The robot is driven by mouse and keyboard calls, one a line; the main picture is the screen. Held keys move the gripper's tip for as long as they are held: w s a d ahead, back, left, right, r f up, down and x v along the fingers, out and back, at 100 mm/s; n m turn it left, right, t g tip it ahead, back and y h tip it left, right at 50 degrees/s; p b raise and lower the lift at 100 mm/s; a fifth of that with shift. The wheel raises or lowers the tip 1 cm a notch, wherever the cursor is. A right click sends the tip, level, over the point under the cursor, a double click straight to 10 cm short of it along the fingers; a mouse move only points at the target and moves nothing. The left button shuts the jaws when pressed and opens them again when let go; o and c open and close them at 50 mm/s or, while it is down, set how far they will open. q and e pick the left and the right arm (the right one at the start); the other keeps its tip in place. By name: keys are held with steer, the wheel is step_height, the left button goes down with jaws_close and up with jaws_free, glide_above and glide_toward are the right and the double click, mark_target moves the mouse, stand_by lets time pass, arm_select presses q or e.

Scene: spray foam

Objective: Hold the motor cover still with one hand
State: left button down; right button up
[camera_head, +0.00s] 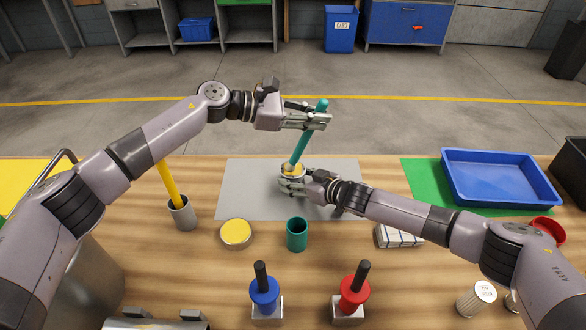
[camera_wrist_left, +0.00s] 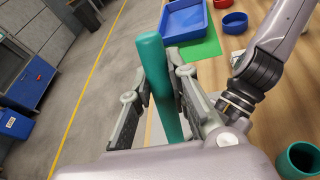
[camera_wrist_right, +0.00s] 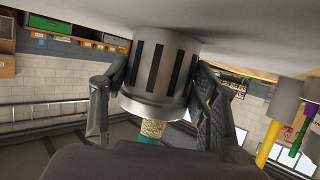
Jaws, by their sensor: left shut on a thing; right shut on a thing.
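The motor cover (camera_wrist_right: 160,68) is a silver-grey cylinder with dark vertical slots, standing on the grey mat (camera_head: 245,198); its top shows in the head view (camera_head: 290,173). My right gripper (camera_head: 288,182) is shut on it, with a finger on either side in the right wrist view. My left gripper (camera_head: 312,116) is shut on a teal-handled tool (camera_head: 303,147), which leans slightly, top to the right. The tool's pale yellow, rough tip (camera_wrist_right: 151,128) is at the cover's top. How far it reaches inside is hidden.
A teal cup (camera_head: 297,236) and a yellow-topped tin (camera_head: 236,234) stand in front. A yellow-handled tool (camera_head: 170,183) stands in a grey holder at left. Blue (camera_head: 264,291) and red (camera_head: 355,291) tools stand nearest. A blue tray (camera_head: 500,190) is at right.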

arm_select(q)
steer(key=shift+s, duration=0.1)
arm_select(e)
steer(key=shift+f, duration=0.1)
arm_select(q)
steer(key=shift+r, duration=2.1)
arm_select(e)
steer(key=o, duration=1.4)
steer(key=shift+o, duration=0.2)
steer(key=v, duration=1.1)
steer(key=shift+s+d+r, duration=0.3)
steer(key=shift+r, duration=0.05)
arm_select(q)
steer(key=shift+r, duration=0.1)
arm_select(e)
steer(key=shift+r, duration=0.1)
